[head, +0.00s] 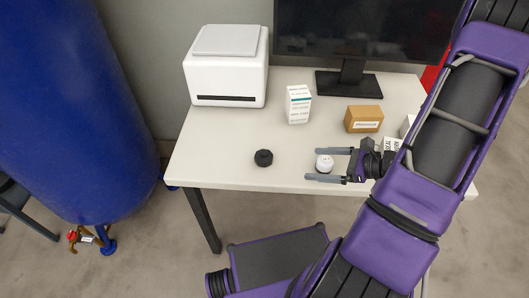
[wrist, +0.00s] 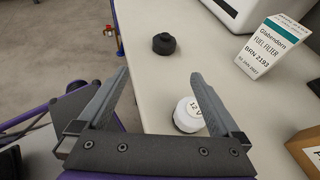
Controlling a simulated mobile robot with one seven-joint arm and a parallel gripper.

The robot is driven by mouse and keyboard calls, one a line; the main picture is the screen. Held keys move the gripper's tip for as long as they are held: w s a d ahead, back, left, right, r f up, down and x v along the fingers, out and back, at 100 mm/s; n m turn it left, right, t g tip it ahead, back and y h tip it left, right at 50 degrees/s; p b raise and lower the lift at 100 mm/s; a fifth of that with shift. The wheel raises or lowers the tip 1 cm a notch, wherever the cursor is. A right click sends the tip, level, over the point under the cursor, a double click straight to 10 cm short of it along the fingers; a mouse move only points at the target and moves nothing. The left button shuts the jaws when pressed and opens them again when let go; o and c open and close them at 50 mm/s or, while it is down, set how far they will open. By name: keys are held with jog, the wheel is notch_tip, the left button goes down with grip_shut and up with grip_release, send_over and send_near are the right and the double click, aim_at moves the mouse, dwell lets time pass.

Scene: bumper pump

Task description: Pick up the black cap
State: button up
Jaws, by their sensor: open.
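The black cap (head: 263,158) is a small round ribbed piece lying on the white table (head: 225,150), near its front left part. In the wrist view the black cap (wrist: 164,43) lies beyond my fingertips, slightly right of the middle. My gripper (head: 328,165) is open and empty, to the right of the black cap and apart from it, its fingers pointing left. In the wrist view my gripper (wrist: 160,75) shows both fingers spread wide. A white cap (head: 324,163) with dark print sits at the fingers; it also shows by the right finger in the wrist view (wrist: 188,115).
A white printer (head: 228,75) stands at the back left. A white fuel filter box (head: 298,104), a brown box (head: 364,119) and a monitor (head: 350,40) stand behind. A blue tank (head: 75,110) is left of the table. The tabletop around the black cap is clear.

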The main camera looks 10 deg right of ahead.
aim_at(269, 157)
jog(key=shift+d+f+m+t, duration=0.1)
jog(key=shift+d+m+t, duration=0.05)
jog(key=shift+m+t, duration=0.2)
jog(key=shift+w+f, duration=0.1)
jog(key=shift+w, duration=0.05)
jog(key=b+x, duration=0.1)
jog(key=x, duration=1)
jog(key=shift+w+a+f, duration=0.1)
jog(key=shift+w+a, duration=0.1)
jog(key=shift+a, duration=0.05)
jog(key=shift+r+b+x, duration=0.15)
jog(key=shift+b+x, duration=0.05)
jog(key=shift+x, duration=1.15)
jog(key=shift+r+b+x, duration=0.15)
jog(key=shift+b+x, duration=0.05)
jog(key=shift+x, duration=1.2)
jog(key=shift+a, duration=0.15)
jog(key=shift+c, duration=0.2)
jog(key=c, duration=1.4)
